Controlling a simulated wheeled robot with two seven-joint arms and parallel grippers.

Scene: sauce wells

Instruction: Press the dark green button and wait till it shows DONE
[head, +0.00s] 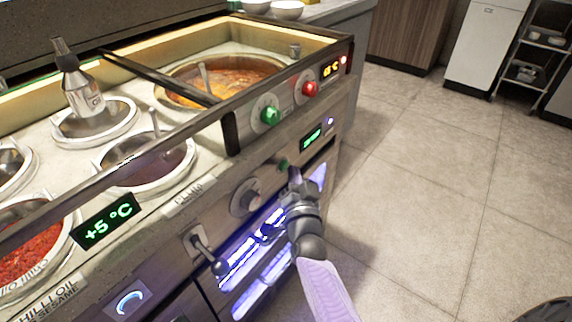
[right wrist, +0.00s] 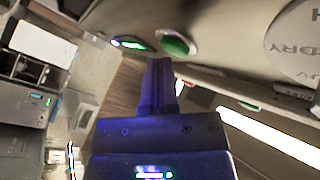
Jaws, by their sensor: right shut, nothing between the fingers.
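The dark green button (head: 283,163) sits on the front panel of the steel counter, left of a small green-lit display (head: 312,138) whose text I cannot read. In the right wrist view the button (right wrist: 178,45) is a round green cap just beyond my fingertips, with the display (right wrist: 130,43) beside it. My right gripper (head: 294,175) is shut and empty, its tips pointing at the panel close to the button. In the right wrist view the shut fingers (right wrist: 162,64) end just short of the button or against it; I cannot tell which. My left gripper is not in view.
A grey dial (head: 245,197) and a lever (head: 205,250) are on the panel left of my gripper. Above are a bright green knob (head: 269,115) and a red knob (head: 309,88). Sauce wells fill the counter top. The tiled floor (head: 430,200) at right is clear.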

